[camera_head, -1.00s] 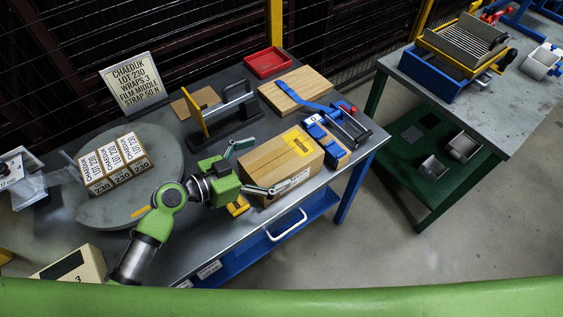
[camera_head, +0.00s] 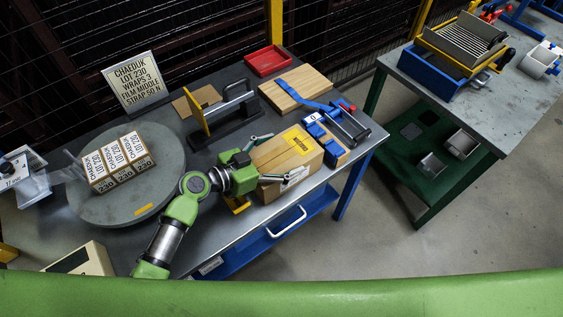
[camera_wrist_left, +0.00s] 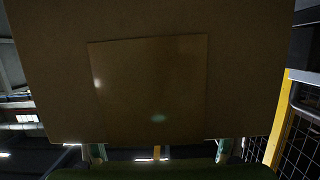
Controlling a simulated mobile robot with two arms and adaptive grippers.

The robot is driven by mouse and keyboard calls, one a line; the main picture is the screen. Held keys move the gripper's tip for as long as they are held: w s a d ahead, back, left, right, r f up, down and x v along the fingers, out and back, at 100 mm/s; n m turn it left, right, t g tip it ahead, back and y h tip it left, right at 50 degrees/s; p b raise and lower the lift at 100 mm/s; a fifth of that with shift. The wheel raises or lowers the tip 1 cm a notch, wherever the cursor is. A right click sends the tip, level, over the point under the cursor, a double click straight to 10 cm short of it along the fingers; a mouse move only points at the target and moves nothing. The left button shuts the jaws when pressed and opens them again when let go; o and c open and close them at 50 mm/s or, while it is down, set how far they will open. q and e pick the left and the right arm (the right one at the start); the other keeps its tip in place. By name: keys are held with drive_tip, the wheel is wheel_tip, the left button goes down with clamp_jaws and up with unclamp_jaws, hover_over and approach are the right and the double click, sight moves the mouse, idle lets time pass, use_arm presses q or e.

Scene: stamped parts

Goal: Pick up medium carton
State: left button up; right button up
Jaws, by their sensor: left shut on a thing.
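The medium carton (camera_head: 284,165) is a brown box with a yellow label on top. It sits at the right part of the table in the head view, near the front edge. My left gripper (camera_head: 268,160) reaches it from the left, with one finger along its far side and one along its near side. It is shut on the carton. In the left wrist view the carton's brown face (camera_wrist_left: 150,85) fills most of the picture, and the fingers show only in small part below it. I cannot tell whether the carton is clear of the table. My right gripper is not in view.
A blue strapping tool (camera_head: 322,120) stands close to the carton's right. A black sealer with a yellow plate (camera_head: 230,112) is behind the gripper. A round turntable (camera_head: 90,208) with several small labelled cartons (camera_head: 119,163) is at left. A red tray (camera_head: 268,61) lies at the back.

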use_arm(q)
drive_tip(key=shift+w+r, duration=0.15)
drive_tip(key=shift+r, duration=0.15)
